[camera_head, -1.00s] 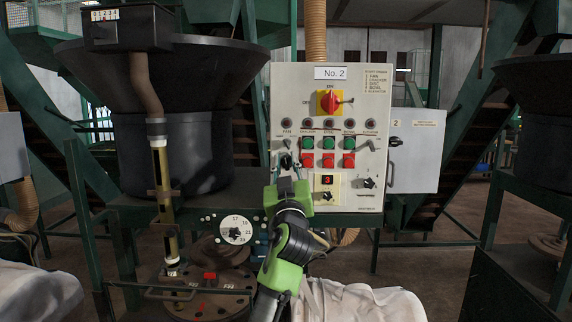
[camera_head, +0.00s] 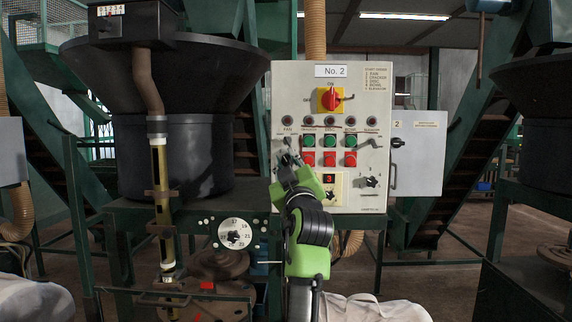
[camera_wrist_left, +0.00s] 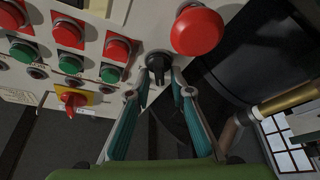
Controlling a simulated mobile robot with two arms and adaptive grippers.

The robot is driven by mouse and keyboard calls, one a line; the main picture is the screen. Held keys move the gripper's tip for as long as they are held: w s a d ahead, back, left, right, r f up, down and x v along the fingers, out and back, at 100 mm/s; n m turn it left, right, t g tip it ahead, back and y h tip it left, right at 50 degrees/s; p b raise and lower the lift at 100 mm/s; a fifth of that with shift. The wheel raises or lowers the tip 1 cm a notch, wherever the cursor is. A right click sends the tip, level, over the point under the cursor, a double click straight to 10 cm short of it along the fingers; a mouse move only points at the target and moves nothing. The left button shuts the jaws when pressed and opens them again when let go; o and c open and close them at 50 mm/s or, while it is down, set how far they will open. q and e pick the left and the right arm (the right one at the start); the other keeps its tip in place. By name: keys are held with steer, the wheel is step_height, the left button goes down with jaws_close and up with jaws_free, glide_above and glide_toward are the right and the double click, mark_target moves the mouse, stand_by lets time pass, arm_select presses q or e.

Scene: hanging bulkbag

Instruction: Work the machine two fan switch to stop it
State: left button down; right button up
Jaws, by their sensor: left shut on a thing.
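The No. 2 control panel (camera_head: 335,82) stands in the middle of the head view. The fan switch, a small black rotary knob, is under the left lamp (camera_head: 287,121) labelled FAN. My left gripper (camera_head: 290,160) covers most of the switch in the head view. In the left wrist view the black knob (camera_wrist_left: 158,66) sits between the two fingertips of my left gripper (camera_wrist_left: 158,88), which are closed in on it. The knob's exact setting is hard to read. My right gripper is not in view.
A big red button (camera_wrist_left: 198,31) is right beside the knob in the wrist view. Green (camera_head: 330,141) and red (camera_head: 329,159) push buttons sit to its right on the panel. A red-and-yellow main switch (camera_head: 330,99) is above. A black hopper (camera_head: 180,155) stands left.

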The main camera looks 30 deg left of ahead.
arm_select(q)
steer(key=c, duration=2.2)
jaws_free()
steer(key=shift+o, duration=0.2)
steer(key=v, duration=0.7)
steer(key=shift+s+d+f, duration=0.15)
steer(key=shift+s+d, duration=0.05)
